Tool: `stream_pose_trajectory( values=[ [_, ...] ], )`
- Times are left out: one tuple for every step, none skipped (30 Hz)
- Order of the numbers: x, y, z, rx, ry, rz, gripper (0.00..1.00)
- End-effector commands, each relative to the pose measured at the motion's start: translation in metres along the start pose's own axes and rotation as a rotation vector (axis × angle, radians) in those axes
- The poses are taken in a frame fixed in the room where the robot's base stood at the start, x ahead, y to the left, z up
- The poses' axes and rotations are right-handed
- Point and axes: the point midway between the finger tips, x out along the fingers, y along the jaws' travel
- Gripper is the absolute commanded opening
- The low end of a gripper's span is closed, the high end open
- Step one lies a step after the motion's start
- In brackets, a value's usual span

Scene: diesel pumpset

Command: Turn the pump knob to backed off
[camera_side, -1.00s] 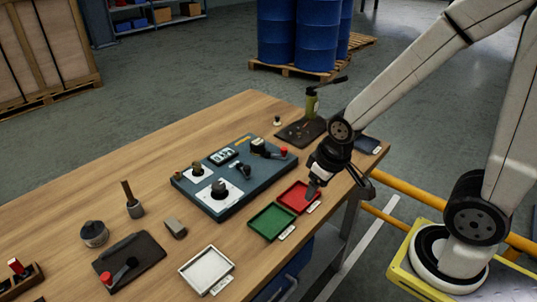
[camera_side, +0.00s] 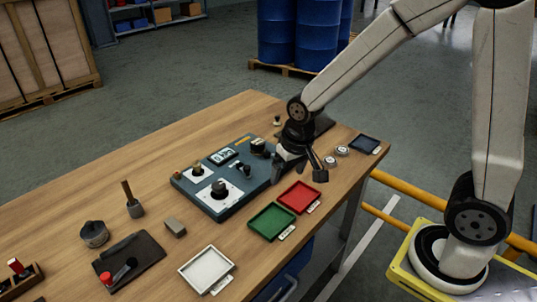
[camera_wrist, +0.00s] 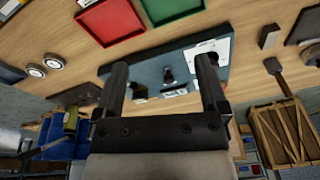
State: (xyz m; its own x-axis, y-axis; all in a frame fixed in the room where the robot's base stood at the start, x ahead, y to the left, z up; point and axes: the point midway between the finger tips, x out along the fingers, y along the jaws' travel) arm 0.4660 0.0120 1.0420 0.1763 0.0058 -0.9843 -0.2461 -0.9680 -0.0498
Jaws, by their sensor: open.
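The blue-grey pump panel (camera_side: 212,208) lies on the wooden bench. A large black knob (camera_side: 219,189) sits on its white plate, a smaller knob (camera_side: 197,168) stands behind it, and a small black control (camera_side: 246,170) is further right. I cannot tell which is the pump knob or read its setting.
Red (camera_side: 298,197), green (camera_side: 271,223) and white (camera_side: 206,270) trays lie along the near edge. Two small round gauges (camera_side: 335,156) and a dark tray (camera_side: 365,144) are at right. A dark mat (camera_side: 130,262) with a red-ended tool is at left. Bare bench lies behind the panel.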

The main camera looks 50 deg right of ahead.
Motion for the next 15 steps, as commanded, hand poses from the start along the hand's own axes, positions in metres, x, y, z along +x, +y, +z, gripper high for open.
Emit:
stream_pose_trajectory(
  values=[
    [0.003,-0.006,-0.012,0.038,-0.01,0.002,0.93],
    [0.004,-0.01,-0.018,0.064,-0.015,0.003,0.93],
    [0.005,-0.014,-0.027,0.099,-0.023,0.005,0.93],
    [0.006,-0.018,-0.033,0.125,-0.028,0.007,0.93],
    [0.008,-0.021,-0.039,0.151,-0.033,0.009,0.93],
    [0.01,-0.025,-0.048,0.186,-0.04,0.012,0.93],
    [0.011,-0.029,-0.054,0.212,-0.045,0.014,0.93],
    [0.013,-0.032,-0.059,0.238,-0.05,0.017,0.93],
    [0.015,-0.037,-0.067,0.272,-0.057,0.021,0.93],
    [0.016,-0.04,-0.072,0.297,-0.063,0.024,0.93],
    [0.018,-0.044,-0.078,0.323,-0.067,0.027,0.93],
    [0.021,-0.048,-0.085,0.357,-0.074,0.032,0.93],
    [0.022,-0.052,-0.09,0.384,-0.078,0.035,0.93],
    [0.024,-0.055,-0.095,0.41,-0.083,0.039,0.93],
    [0.027,-0.06,-0.102,0.444,-0.089,0.044,0.93]
  ],
)
